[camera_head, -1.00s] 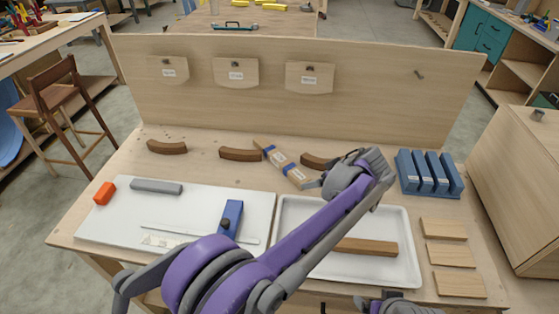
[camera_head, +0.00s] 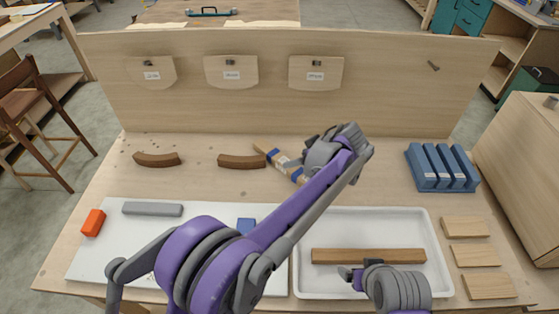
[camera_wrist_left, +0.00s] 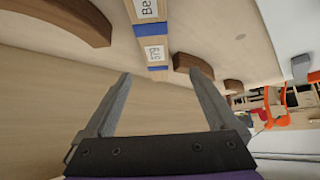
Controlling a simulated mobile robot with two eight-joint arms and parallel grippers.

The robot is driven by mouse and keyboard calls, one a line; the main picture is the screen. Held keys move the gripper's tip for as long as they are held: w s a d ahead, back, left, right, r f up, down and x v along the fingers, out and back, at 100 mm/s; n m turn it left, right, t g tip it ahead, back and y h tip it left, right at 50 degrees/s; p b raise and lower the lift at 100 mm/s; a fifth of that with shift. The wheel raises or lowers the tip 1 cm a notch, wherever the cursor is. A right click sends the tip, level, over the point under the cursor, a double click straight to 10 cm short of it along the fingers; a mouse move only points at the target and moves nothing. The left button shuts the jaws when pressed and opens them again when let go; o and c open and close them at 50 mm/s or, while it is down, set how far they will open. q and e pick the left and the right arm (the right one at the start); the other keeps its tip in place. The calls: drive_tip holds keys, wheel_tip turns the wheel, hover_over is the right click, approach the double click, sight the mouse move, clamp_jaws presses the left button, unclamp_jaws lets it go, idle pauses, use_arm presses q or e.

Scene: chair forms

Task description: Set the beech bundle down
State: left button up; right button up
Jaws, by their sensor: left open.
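The beech bundle (camera_head: 268,153) is a light wood strip with blue bands and a white label. It lies slanted on the bench between the dark curved blocks, partly hidden by my left arm. In the left wrist view the bundle (camera_wrist_left: 157,47) lies beyond the fingertips, with two blue bands and labels showing. My left gripper (camera_head: 300,160) is by the bundle's near end; in the wrist view its fingers (camera_wrist_left: 158,78) are apart with nothing between them. My right gripper (camera_head: 348,273) is low at the white tray's front; its jaws are unclear.
Dark curved blocks (camera_head: 242,161) lie in a row along the back. A white tray (camera_head: 435,275) holds a brown bar (camera_head: 368,256). A blue slotted rack (camera_head: 441,168) and thin wood plates (camera_head: 466,227) are at right. An upright panel (camera_head: 400,95) closes the back.

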use_arm(q)
drive_tip(key=x, duration=0.4)
drive_tip(key=shift+f, duration=0.25)
drive_tip(key=x, duration=0.6)
drive_tip(key=shift+w+d+p, duration=0.3)
drive_tip(key=shift+p, duration=0.05)
drive_tip(key=shift+s, duration=0.1)
drive_tip(key=shift+c, duration=0.3)
clamp_jaws()
